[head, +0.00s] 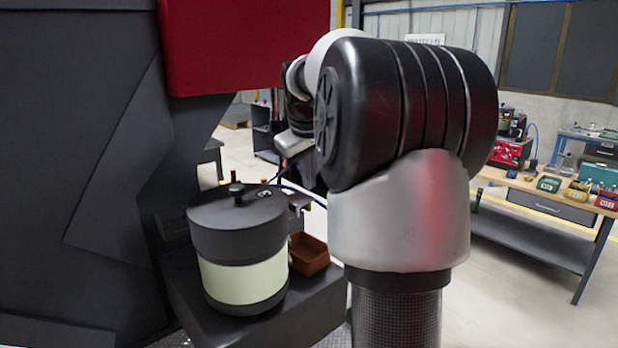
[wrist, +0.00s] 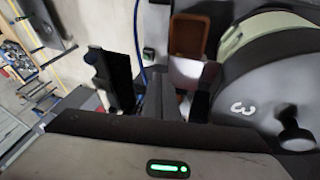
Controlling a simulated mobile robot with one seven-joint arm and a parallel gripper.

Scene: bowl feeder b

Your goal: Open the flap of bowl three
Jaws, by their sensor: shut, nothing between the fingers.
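Bowl three (head: 243,279) is a drum with a dark upper part and a cream band, standing on a dark base. Its round dark lid (head: 225,212) lies flat on top, with a black knob (head: 236,193). In the wrist view the lid (wrist: 275,75) fills the right side, with a white 3 and the knob (wrist: 294,132). I cannot make out the flap's edges. My gripper (wrist: 158,96) is shut and empty, left of the lid in the wrist view and apart from the knob. In the head view my arm hides most of it.
A reddish-brown bin (head: 308,255) sits right of the bowl; it also shows in the wrist view (wrist: 190,35). A blue cable (head: 300,190) runs behind the bowl. A big dark machine (head: 90,150) with a red panel stands at left. Workbenches (head: 545,205) stand far right.

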